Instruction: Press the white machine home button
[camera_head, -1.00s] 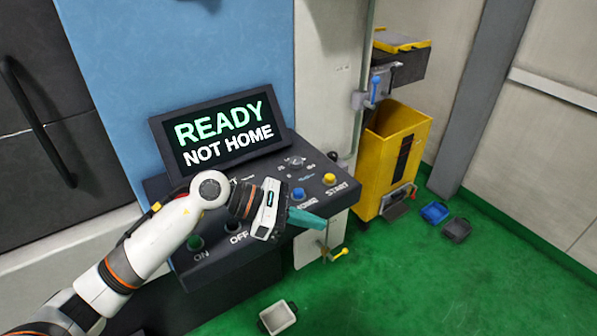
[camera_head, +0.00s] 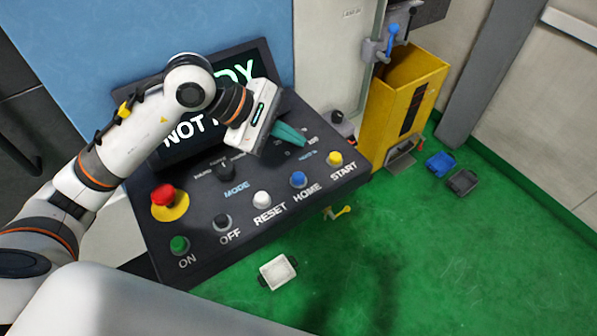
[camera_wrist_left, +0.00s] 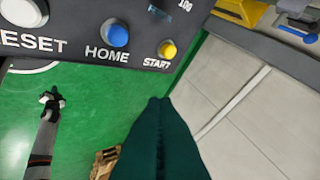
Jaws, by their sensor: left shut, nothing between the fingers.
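The blue HOME button (camera_head: 298,180) sits on the dark sloping panel (camera_head: 200,258), between the white RESET button (camera_head: 262,200) and the yellow START button (camera_head: 335,159). My left gripper (camera_head: 302,140) is shut and empty, its teal fingers raised over the panel's upper right, apart from the buttons. In the left wrist view, the shut fingers (camera_wrist_left: 159,102) point up just below START, with the HOME button (camera_wrist_left: 115,34) to their upper left. The arm partly hides the screen (camera_head: 235,80). A dark gripper (camera_wrist_left: 50,97), apparently my right, shows small at left; its jaws are unclear.
A red emergency knob (camera_head: 163,195), a green ON button (camera_head: 179,244) and a dark OFF button (camera_head: 222,222) are also on the panel. A yellow bin (camera_head: 375,110) stands to the right. A white tray (camera_head: 278,272) lies on the open green floor.

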